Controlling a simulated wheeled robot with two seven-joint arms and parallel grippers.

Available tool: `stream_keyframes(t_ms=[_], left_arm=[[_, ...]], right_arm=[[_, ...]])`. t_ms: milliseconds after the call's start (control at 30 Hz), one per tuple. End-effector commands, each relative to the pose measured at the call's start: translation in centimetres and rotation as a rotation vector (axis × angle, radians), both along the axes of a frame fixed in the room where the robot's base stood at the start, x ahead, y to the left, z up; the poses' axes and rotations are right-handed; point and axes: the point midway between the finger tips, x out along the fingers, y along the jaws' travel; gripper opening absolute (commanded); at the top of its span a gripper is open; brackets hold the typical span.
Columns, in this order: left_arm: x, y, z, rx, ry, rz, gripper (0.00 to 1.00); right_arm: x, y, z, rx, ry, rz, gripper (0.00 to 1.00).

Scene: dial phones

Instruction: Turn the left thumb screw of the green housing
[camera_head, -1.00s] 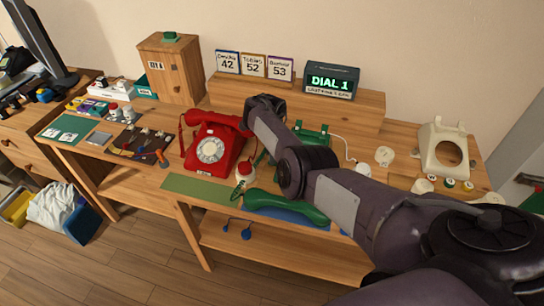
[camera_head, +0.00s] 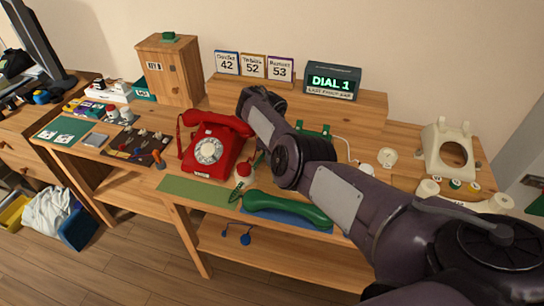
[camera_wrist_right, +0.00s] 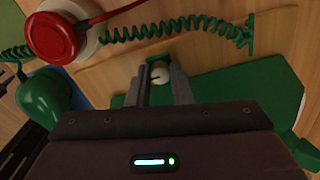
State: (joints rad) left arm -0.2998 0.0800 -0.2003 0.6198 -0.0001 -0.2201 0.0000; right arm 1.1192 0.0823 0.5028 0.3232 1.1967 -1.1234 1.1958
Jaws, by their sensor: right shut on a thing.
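The green housing (camera_head: 318,131) lies on the desk to the right of the red phone, mostly hidden behind my right arm. In the right wrist view, the green housing (camera_wrist_right: 245,98) spreads to the right of my fingers. My right gripper (camera_wrist_right: 161,80) is shut on a small pale round thumb screw (camera_wrist_right: 158,74) at the housing's edge. The fingers hide part of the screw, and its turn angle cannot be read. The right gripper is hidden by the arm in the head view. My left gripper is not in view.
The red phone (camera_head: 211,148) stands left of my arm. A green handset (camera_head: 285,208) lies near the front edge. A red-topped white piece (camera_wrist_right: 62,36) and a green coiled cord (camera_wrist_right: 180,27) lie close to my right gripper. A cream phone (camera_head: 447,148) stands right.

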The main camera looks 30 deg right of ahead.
Motion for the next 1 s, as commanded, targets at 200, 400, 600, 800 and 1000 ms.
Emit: stream_keyframes(t_ms=[200,400,600,800,1000], left_arm=[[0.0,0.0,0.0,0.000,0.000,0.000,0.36],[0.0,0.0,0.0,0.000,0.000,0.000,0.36],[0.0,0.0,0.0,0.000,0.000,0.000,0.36],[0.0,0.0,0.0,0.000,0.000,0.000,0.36],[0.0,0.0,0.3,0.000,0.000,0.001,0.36]], right_arm=[[0.0,0.0,0.0,0.000,0.001,-0.009,0.00],[0.0,0.0,0.0,0.000,0.000,-0.008,0.00],[0.0,0.0,0.0,0.000,0.000,-0.007,0.41],[0.0,0.0,0.0,0.000,0.000,-0.007,0.41],[0.1,0.0,1.4,0.000,-0.002,-0.008,0.41]])
